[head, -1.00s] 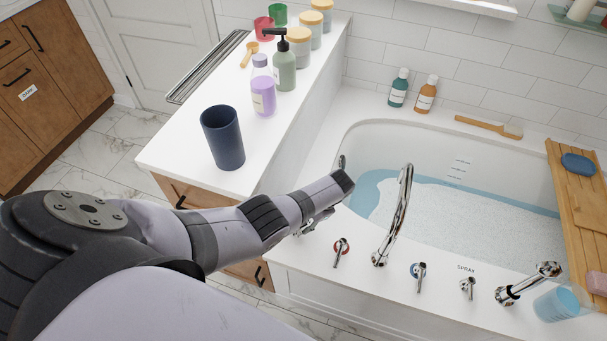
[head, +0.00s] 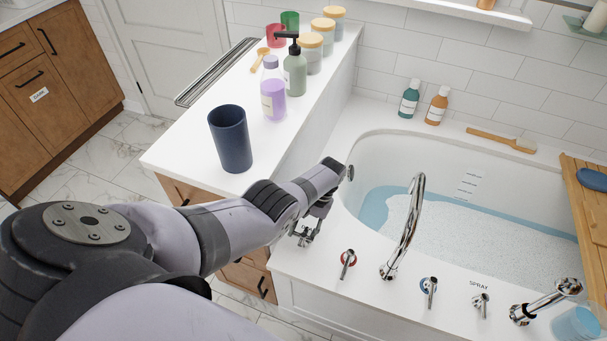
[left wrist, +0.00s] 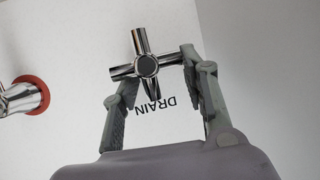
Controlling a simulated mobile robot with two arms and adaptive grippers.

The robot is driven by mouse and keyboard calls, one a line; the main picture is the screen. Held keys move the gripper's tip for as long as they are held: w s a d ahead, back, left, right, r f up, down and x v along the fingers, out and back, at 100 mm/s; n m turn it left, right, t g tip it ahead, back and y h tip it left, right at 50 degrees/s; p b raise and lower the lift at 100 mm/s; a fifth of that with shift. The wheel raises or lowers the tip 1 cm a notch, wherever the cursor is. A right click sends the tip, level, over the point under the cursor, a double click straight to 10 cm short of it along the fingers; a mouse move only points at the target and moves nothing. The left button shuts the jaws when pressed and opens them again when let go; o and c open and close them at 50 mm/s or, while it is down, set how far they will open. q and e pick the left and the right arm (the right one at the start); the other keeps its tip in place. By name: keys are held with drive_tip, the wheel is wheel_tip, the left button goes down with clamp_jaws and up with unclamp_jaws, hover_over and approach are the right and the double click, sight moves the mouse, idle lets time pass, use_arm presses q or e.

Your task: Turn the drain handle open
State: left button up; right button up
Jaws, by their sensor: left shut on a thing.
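The drain handle (left wrist: 147,66) is a chrome cross-shaped knob on the white tub deck, with the word DRAIN printed beside it in the left wrist view. In the head view the handle (head: 303,238) sits at the near left corner of the tub deck, partly covered by my gripper. My left gripper (head: 309,225) reaches down to it from above. In the left wrist view its two fingers (left wrist: 155,76) are on either side of the handle, shut on its arms. My right gripper is in neither view.
A red-ringed tap handle (head: 348,258) stands just right of the drain handle, then the tall chrome spout (head: 408,225) and a blue-ringed handle (head: 429,286). A dark blue cup (head: 231,138) stands on the counter (head: 180,155) behind my arm. The tub (head: 460,215) holds foamy water.

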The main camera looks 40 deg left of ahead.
use_arm(q)
drive_tip(key=shift+d+f, duration=0.15)
drive_tip(key=shift+d, duration=0.5)
drive_tip(key=shift+c, duration=0.2)
drive_tip(key=o, duration=0.8)
drive_tip(key=shift+o, duration=1.3)
drive_tip(key=shift+w+d, duration=0.1)
drive_tip(key=shift+w, duration=0.05)
drive_tip(key=o, duration=0.4)
drive_tip(key=shift+o, duration=0.2)
drive_tip(key=shift+a, duration=0.2)
drive_tip(key=a+v, duration=0.1)
drive_tip(key=v, duration=1.1)
drive_tip(key=shift+d, duration=0.35)
